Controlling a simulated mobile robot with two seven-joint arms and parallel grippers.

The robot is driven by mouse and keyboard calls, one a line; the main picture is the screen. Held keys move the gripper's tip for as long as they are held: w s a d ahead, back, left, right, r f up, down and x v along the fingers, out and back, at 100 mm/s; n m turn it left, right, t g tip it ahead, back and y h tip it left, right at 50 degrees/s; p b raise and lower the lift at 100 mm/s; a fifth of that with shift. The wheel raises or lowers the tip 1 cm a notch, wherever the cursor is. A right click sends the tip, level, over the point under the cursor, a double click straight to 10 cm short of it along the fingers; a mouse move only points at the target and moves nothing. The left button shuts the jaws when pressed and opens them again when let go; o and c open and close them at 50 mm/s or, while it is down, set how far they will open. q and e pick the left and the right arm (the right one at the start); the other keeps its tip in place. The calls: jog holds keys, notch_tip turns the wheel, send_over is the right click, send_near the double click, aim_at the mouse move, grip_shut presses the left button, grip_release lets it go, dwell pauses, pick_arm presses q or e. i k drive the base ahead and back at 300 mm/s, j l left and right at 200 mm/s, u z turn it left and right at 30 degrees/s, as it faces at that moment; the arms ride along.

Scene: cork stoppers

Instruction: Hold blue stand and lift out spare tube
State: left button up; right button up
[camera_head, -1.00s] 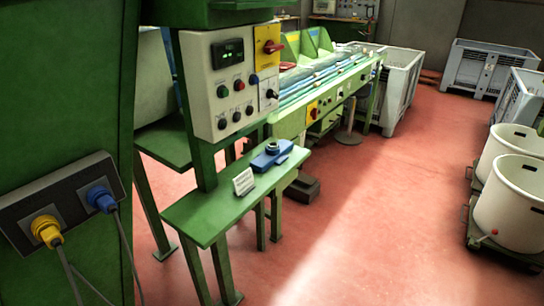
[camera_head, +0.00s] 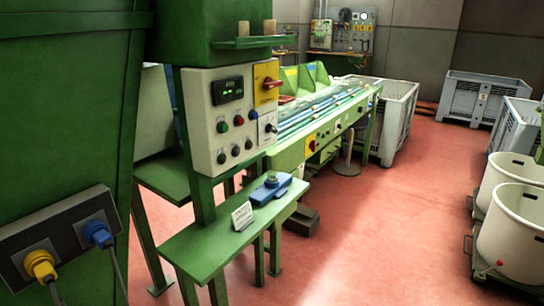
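The blue stand (camera_head: 272,190) sits on a narrow green bench (camera_head: 213,243), towards its far right end. A dark round piece shows on top of the stand; I cannot tell whether it is the spare tube. A small white card (camera_head: 242,216) with lines of print stands on the bench just left of the stand. Neither of my grippers is in view, and nothing is touching the stand.
A control box (camera_head: 223,115) on a green post rises behind the bench. A green machine with plugged sockets (camera_head: 60,245) fills the left. White tubs (camera_head: 515,225) stand at right. The red floor (camera_head: 390,235) between is clear.

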aim_at(271, 150)
jog(key=z, duration=0.65)
jog(key=i+z, duration=0.35)
jog(key=i, duration=1.55)
jog(key=i+l+u, duration=0.1)
jog(key=i, duration=0.7)
jog(key=i+l, duration=0.1)
jog(key=i, duration=0.75)
jog(key=i+l+u, duration=0.1)
jog(key=i, duration=0.7)
jog(key=i+u, duration=0.15)
jog(key=u, duration=1.5)
